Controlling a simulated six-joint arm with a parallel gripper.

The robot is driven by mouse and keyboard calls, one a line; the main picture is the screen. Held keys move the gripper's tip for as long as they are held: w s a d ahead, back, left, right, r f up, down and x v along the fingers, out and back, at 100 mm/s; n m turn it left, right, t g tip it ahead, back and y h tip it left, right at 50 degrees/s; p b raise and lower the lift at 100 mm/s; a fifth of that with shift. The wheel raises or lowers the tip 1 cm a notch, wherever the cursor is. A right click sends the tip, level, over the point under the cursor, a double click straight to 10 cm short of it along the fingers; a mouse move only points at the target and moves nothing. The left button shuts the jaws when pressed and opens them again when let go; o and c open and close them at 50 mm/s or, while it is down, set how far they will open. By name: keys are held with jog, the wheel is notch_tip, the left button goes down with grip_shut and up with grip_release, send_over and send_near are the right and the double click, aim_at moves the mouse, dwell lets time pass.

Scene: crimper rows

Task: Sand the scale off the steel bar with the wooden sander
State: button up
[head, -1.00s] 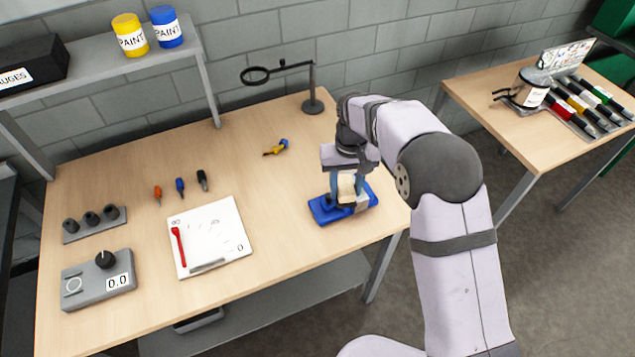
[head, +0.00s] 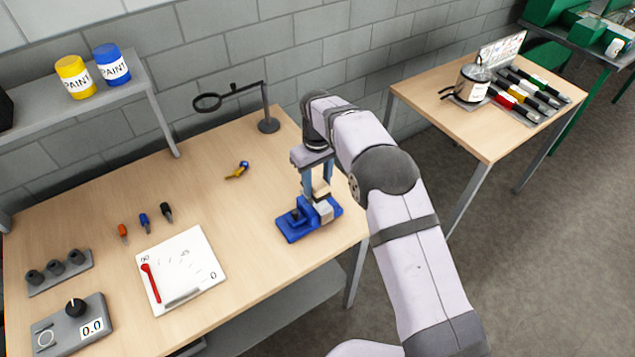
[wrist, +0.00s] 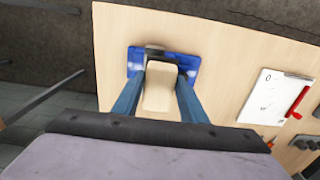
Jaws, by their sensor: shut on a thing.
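The wooden sander (head: 321,189) is a pale block gripped between the blue fingers of my gripper (head: 317,186). It hangs above a blue vise-like holder (head: 294,229) near the table's right side. In the wrist view the sander (wrist: 159,88) fills the space between the fingers, and the blue holder (wrist: 136,64) shows behind it. A dark piece shows at the sander's far end. The steel bar is not clearly visible; the sander and fingers cover much of the holder's top. I cannot tell whether the sander touches anything below.
A magnifier stand (head: 268,124) is at the back edge. A side table (head: 447,111) stands right.

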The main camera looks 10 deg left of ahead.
aim_at(318, 208)
jog(key=shift+f+b, duration=2.15)
jog(key=shift+f, duration=1.3)
jog(key=shift+w+a+f, duration=0.3)
jog(key=shift+f, duration=0.15)
jog(key=shift+c, duration=0.4)
jog(key=shift+w+a, duration=1.15)
jog(key=shift+d+f, duration=0.1)
jog(key=shift+s, duration=0.15)
jog(key=shift+s+d+b, duration=1.35)
jog(key=shift+d+b, duration=0.05)
jog(key=shift+b, duration=0.45)
jog(key=shift+w+a+r+p, duration=0.15)
jog(key=shift+r+p, duration=0.05)
jog(key=shift+p, duration=0.25)
jog(key=shift+w+a+f+p, duration=0.1)
jog(key=shift+w+a+p, duration=1.15)
jog(key=shift+p, duration=0.3)
jog(key=shift+a, duration=0.1)
